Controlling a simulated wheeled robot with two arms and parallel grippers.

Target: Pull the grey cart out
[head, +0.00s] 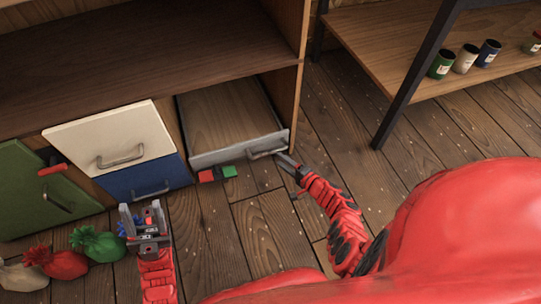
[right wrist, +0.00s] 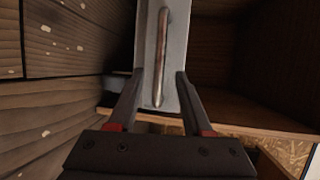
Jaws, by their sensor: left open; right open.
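The grey cart (head: 228,154) stands in the low bay of the wooden cabinet, with a grey front and a wooden inside. Its metal handle (head: 266,153) is on the right part of the front. My right gripper (head: 284,160) is open at the handle's right end. In the right wrist view, the handle (right wrist: 161,60) lies between the open fingers of my right gripper (right wrist: 160,76), in front of the grey face; I cannot tell whether they touch it. My left gripper (head: 145,220) is open and empty, over the floor in front of the blue drawer.
Left of the cart are a cream front (head: 105,138), a blue drawer (head: 145,182) and a green door (head: 30,190). Small red (head: 207,176) and green (head: 229,171) pieces lie before the cart. Several tied sacks (head: 98,243) stand at lower left. A shelf table (head: 400,40) stands right.

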